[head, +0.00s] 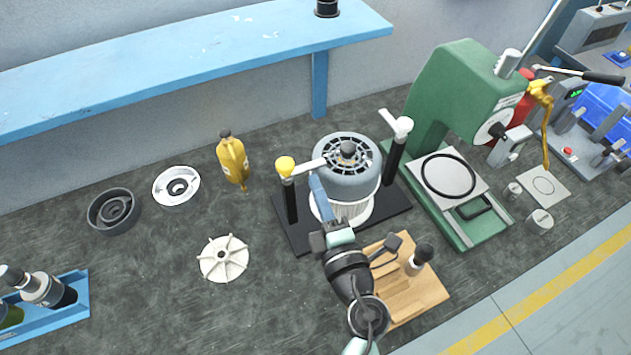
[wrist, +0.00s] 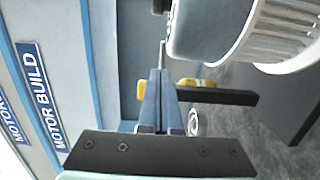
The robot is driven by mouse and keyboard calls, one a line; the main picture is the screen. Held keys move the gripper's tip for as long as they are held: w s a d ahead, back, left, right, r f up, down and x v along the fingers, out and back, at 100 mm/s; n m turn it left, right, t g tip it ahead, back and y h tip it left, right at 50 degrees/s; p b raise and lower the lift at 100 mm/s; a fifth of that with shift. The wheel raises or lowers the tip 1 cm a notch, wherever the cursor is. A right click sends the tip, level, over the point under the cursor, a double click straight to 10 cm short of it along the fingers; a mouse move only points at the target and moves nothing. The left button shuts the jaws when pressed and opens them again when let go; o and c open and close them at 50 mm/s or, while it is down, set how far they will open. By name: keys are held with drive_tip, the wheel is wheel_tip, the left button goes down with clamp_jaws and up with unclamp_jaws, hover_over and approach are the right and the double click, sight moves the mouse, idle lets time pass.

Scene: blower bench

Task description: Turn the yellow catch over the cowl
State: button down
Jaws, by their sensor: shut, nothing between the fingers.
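The yellow catch (head: 285,166) sits on top of a black post at the left of the grey cowl (head: 336,178). Its pale bar points right and its tip appears to overlap the cowl's left rim; contact cannot be told. My gripper (head: 315,179) is shut and empty, its blue fingers close to the bar on the near side. In the wrist view the shut fingers (wrist: 161,75) hide the middle of the yellow catch (wrist: 196,83), with yellow showing on both sides. Whether they touch it is unclear. The cowl (wrist: 205,30) is at the upper right there.
A white-topped catch (head: 403,125) stands on the right post, its bar pointing away from the cowl. A green press (head: 455,90) stands at the right. A wooden block (head: 425,290) lies in front, a yellow bottle (head: 232,160) and white impeller (head: 224,258) at the left.

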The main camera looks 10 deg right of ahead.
drive_tip(key=shift+w+a, duration=0.1)
drive_tip(key=shift+w, duration=0.45)
